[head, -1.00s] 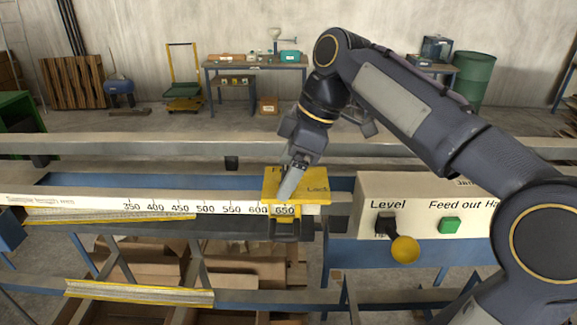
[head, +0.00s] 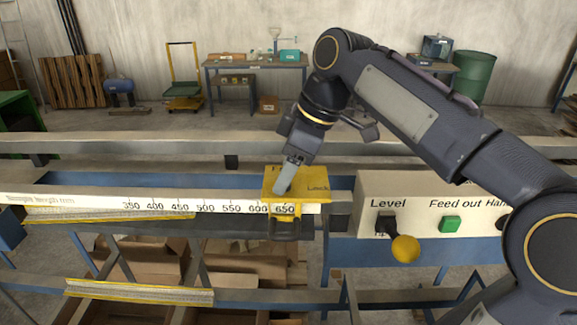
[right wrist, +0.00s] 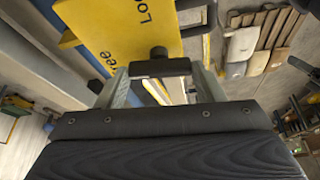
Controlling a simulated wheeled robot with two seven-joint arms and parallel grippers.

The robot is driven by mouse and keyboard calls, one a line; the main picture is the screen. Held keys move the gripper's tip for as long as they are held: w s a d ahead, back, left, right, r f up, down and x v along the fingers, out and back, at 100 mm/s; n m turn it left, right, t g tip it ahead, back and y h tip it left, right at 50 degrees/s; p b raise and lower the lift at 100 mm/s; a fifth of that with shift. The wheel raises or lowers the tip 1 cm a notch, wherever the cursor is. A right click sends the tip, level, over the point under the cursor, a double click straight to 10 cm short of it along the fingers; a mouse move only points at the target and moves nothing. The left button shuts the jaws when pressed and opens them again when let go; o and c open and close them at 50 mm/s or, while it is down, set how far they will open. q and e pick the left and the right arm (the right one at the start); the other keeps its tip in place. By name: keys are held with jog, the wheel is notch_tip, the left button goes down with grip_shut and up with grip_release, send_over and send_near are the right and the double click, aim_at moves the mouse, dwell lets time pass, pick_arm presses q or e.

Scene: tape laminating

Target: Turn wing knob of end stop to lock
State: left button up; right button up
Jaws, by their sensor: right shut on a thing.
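The end stop is a yellow plate (head: 318,197) on the measuring rail, at the 650 mark. Its face carries the words "Free" and "Lock", partly covered in the head view. It also shows in the right wrist view (right wrist: 118,22). My right gripper (head: 282,189) points down onto the plate. In the right wrist view its two fingers (right wrist: 162,80) stand on either side of the dark wing knob (right wrist: 159,66) and are shut on it. The knob's bar lies crosswise between the fingers. In the head view the finger hides the knob. My left gripper is not in view.
A white scale (head: 90,203) runs left along the rail. Right of the end stop is a cream control box (head: 372,190) with a yellow-ball lever (head: 404,248) and a green button (head: 450,224). A grey beam (head: 120,145) crosses behind. Cardboard boxes (head: 240,270) lie below.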

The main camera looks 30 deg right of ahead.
jog(key=m, duration=0.2)
jog(key=m+t+h, duration=0.1)
jog(key=m, duration=0.1)
jog(key=shift+s+a+m, duration=0.1)
jog(key=shift+a+m, duration=0.05)
jog(key=shift+m, duration=0.15)
jog(key=m+h, duration=0.1)
jog(key=m, duration=0.2)
jog(key=shift+m+t+h, duration=0.3)
jog(key=shift+t+h, duration=0.1)
jog(key=m+h, duration=0.1)
jog(key=m, duration=0.3)
jog(key=shift+a+h, duration=0.2)
jog(key=shift+h, duration=0.2)
jog(key=shift+m+g+h, duration=0.3)
jog(key=shift+m+h, duration=0.2)
jog(key=shift+m, duration=1.6)
jog(key=o, duration=1)
jog(key=shift+r, duration=0.1)
jog(key=v, duration=0.7)
jog(key=shift+a+r, duration=0.2)
jog(key=shift+r, duration=0.1)
